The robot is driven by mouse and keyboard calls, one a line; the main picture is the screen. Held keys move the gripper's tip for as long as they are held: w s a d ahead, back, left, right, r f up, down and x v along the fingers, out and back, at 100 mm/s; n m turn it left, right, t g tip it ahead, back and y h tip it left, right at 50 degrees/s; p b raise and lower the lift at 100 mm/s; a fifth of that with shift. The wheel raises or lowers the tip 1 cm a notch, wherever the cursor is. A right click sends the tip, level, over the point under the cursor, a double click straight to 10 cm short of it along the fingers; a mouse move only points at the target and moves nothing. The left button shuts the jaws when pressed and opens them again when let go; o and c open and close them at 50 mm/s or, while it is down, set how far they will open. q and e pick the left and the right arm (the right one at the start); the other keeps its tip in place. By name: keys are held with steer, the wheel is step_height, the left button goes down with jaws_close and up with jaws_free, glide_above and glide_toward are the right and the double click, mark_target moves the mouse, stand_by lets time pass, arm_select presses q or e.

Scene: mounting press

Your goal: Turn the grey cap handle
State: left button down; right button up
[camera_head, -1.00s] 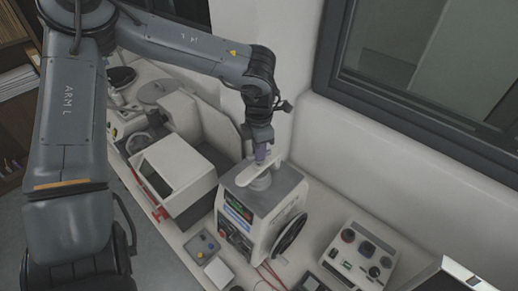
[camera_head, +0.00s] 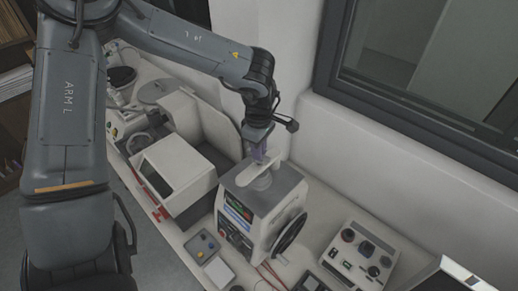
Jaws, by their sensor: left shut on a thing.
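The mounting press (camera_head: 237,228) stands on the bench, a pale box with a dark top, a small screen on its front and a dark wheel on its right side. The grey cap handle (camera_head: 268,177) is a light bar on a round cap on top of the press. My left gripper (camera_head: 258,157) reaches down from above and is shut on the handle, at its far left part. The fingertips are small and partly hidden. My right gripper is not in view.
A white machine with a dark window (camera_head: 178,172) stands close left of the press. A control box with knobs (camera_head: 361,254) lies to the right. A small button panel (camera_head: 202,246) is in front. The wall and window frame are close behind.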

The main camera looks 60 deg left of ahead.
arm_select(q)
steer(key=shift+m, duration=0.9)
steer(key=c, duration=1.2)
jaws_free()
steer(key=shift+o, duration=0.2)
steer(key=shift+r, duration=0.15)
steer(key=shift+r, duration=0.3)
step_height(320, 180, up, 10)
steer(key=b, duration=0.1)
